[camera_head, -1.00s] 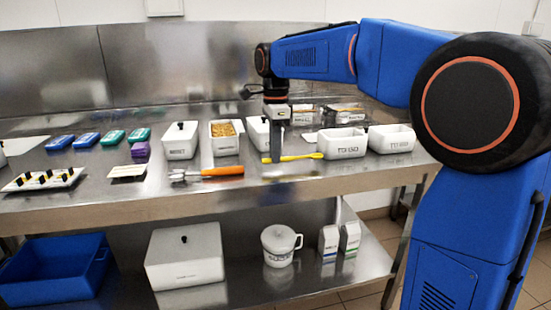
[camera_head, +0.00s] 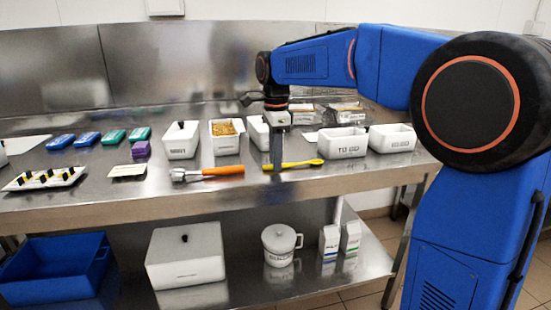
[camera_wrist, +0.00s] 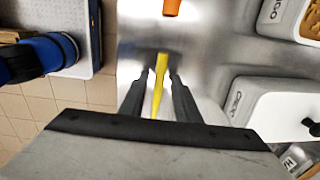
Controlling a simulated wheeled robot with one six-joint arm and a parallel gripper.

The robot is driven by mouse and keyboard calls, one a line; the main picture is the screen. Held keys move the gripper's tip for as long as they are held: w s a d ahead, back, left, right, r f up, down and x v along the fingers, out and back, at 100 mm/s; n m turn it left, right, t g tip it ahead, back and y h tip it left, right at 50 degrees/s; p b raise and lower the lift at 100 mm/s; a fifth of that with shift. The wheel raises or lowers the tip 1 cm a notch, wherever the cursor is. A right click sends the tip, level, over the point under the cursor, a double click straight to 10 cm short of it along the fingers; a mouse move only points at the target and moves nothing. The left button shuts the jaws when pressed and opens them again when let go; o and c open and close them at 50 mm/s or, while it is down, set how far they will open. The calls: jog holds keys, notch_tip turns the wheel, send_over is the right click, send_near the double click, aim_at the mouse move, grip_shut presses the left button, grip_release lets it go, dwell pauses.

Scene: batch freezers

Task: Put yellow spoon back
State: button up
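The yellow spoon (camera_head: 300,163) lies flat on the steel table near its front edge, right of the orange-handled tool (camera_head: 222,171). My gripper (camera_head: 277,166) points straight down over the left part of the spoon. In the wrist view the spoon (camera_wrist: 159,85) runs between the two fingers of my gripper (camera_wrist: 160,75). A gap shows on each side of it, so the fingers look open around it. The part of the spoon nearest the palm is hidden in the wrist view.
White containers stand behind: a lidded one (camera_head: 181,141), an open one (camera_head: 225,145) with yellow-orange contents, and two open tubs (camera_head: 344,148) (camera_head: 392,144) to the right. The orange handle also shows in the wrist view (camera_wrist: 171,7). A purple block (camera_head: 140,149) sits farther left.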

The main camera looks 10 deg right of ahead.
notch_tip(320, 180, up, 12)
jog(key=shift+s, duration=0.2)
jog(key=s+d+f+n+t, duration=0.1)
jog(key=s+d+f+n, duration=0.35)
jog(key=s, duration=0.45)
jog(key=s+d+f+n+t, duration=0.1)
jog(key=s+d+f+n, duration=0.2)
jog(key=s+f+n, duration=0.35)
jog(key=s+d+f+n+t, duration=0.2)
jog(key=s+d+f+n, duration=0.2)
jog(key=s+f, duration=1.1)
jog(key=s+n, duration=0.2)
jog(key=n, duration=0.1)
jog(key=shift+s+t, duration=0.25)
jog(key=shift+t, duration=0.05)
